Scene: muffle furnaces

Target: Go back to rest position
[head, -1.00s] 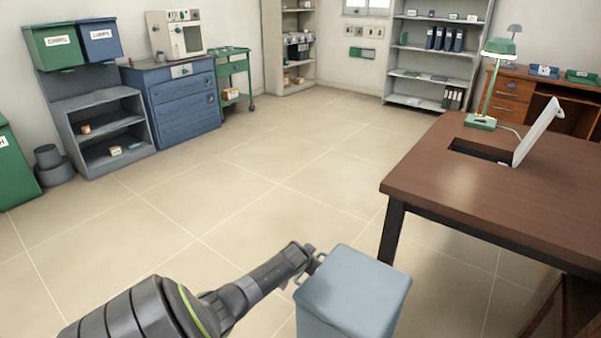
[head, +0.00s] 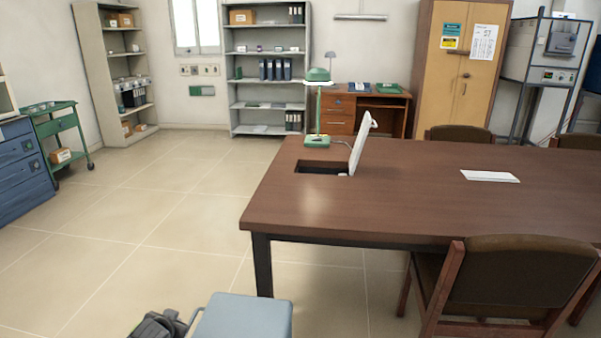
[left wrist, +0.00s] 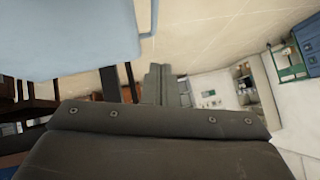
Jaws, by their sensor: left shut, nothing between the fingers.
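My left gripper (head: 180,320) shows at the bottom edge of the head view, just left of a blue-grey box-shaped thing (head: 243,316). I cannot tell whether they touch. In the left wrist view the dark shut fingers (left wrist: 158,78) point out over the floor with nothing between them. The pale blue surface fills the upper left of that view, close by. My right gripper is in neither view.
A large brown table (head: 400,205) stands ahead right, with a green lamp (head: 318,105) on it and a chair (head: 505,285) at its near side. Shelves (head: 268,75), a green cart (head: 62,135) and a wooden cabinet (head: 460,65) line the back. Tiled floor (head: 150,230) at left is clear.

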